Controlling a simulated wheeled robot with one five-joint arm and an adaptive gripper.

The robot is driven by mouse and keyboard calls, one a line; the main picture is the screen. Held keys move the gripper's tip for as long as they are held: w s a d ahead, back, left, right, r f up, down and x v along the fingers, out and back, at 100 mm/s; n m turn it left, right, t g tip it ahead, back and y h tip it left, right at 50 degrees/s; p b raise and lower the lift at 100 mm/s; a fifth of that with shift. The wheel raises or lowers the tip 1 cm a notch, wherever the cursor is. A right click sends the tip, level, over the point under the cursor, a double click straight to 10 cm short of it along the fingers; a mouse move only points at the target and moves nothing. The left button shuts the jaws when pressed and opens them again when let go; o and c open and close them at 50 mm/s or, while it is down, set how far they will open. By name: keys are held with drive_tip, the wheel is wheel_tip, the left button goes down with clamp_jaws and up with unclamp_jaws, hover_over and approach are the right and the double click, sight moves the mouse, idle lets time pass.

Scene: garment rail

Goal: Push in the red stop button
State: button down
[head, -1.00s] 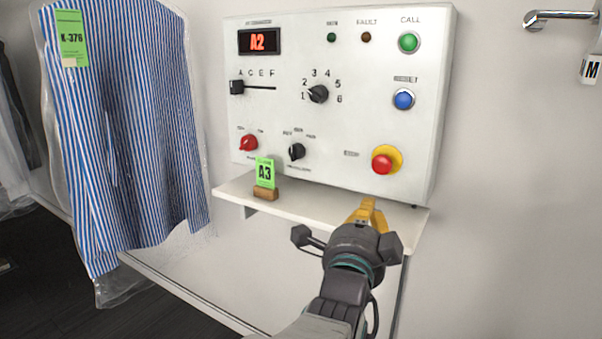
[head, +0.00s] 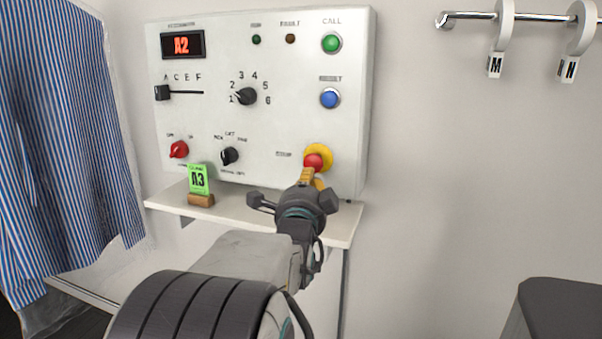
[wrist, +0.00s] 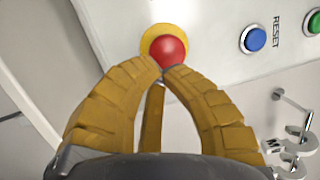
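The red stop button (head: 314,161) sits on a round yellow base (head: 325,152) at the lower right of the white control panel (head: 285,108). In the wrist view the red button (wrist: 168,50) is right in front of my fingertips. My gripper (head: 307,176) has its yellow fingers pointing at the button. In the wrist view the gripper (wrist: 162,72) has its fingertips close together at the button's lower edge, with nothing seen between them. I cannot tell whether they touch the button.
A blue reset button (head: 329,98) and a green call button (head: 331,43) are above the stop button. A striped shirt (head: 65,140) hangs at left. A rail (head: 470,15) is at upper right.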

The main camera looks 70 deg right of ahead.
sight(315, 161)
drive_tip(key=shift+x, duration=1.55)
drive_tip(key=shift+d, duration=0.15)
drive_tip(key=shift+b+x, duration=0.75)
drive_tip(key=shift+x, duration=0.1)
drive_tip(key=shift+s+f, duration=0.1)
drive_tip(key=shift+s, duration=0.05)
drive_tip(key=shift+f, duration=0.1)
